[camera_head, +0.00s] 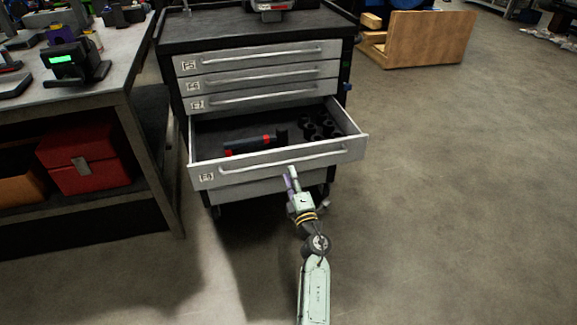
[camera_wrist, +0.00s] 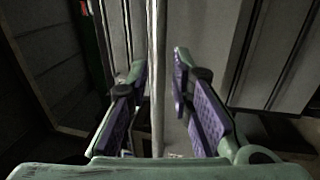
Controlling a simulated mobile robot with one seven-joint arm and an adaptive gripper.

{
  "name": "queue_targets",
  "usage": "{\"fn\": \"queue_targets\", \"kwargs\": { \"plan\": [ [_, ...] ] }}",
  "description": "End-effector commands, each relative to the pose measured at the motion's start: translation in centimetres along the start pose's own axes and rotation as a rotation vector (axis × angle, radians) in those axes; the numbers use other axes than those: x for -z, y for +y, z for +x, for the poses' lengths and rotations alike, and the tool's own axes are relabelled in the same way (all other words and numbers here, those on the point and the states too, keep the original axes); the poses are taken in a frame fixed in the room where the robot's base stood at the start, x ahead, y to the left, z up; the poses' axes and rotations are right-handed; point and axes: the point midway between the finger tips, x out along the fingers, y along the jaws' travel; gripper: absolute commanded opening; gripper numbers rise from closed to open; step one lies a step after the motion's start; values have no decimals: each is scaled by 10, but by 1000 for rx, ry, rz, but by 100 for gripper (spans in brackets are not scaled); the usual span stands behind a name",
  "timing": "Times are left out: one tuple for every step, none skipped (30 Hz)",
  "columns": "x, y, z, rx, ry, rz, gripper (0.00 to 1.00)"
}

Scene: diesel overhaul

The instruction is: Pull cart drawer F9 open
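The tool cart has a stack of grey drawers with bar handles. One low drawer (camera_head: 335,153) is pulled out; its label (camera_head: 206,177) is too small to read surely, so I cannot tell whether it is F9. Three shut drawers are above it, and another grey front (camera_head: 250,191) shows partly below it. My gripper (camera_head: 289,174) is at the front of the open drawer, near the middle of its handle (camera_head: 245,164). In the wrist view my gripper (camera_wrist: 160,85) is open, with a bar (camera_wrist: 157,60) between its purple-padded fingers and gaps visible beside it.
The open drawer holds a red and black tool (camera_head: 250,145) and several black cylindrical pieces (camera_head: 318,126). A workbench (camera_head: 122,85) with a red box (camera_head: 85,160) on its lower shelf stands left. A wooden crate (camera_head: 430,38) stands back right. Floor to the right is clear.

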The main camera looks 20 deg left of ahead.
Motion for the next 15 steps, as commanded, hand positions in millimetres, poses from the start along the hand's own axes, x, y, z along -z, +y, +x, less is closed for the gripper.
{"fn": "queue_targets", "kwargs": {
  "plan": [
    [0,-1,-12,1,-3,3,21],
    [0,-1,-18,1,-2,3,21],
    [-1,0,-26,0,-4,2,21],
    [-1,-1,-32,1,-3,2,21],
    [0,0,-36,1,-2,1,21],
    [0,0,-42,1,-2,2,21],
    [0,-1,-46,1,-1,2,21],
    [0,0,-49,-1,0,2,21],
    [0,0,-53,-1,-1,2,21],
    [0,0,-55,0,-1,2,21],
    [0,0,-57,0,-1,2,21],
    [0,0,-59,-1,0,1,21],
    [0,0,-60,-1,0,1,21],
    [0,1,-60,-1,1,1,21],
    [0,1,-60,-1,1,1,21]
  ]
}}
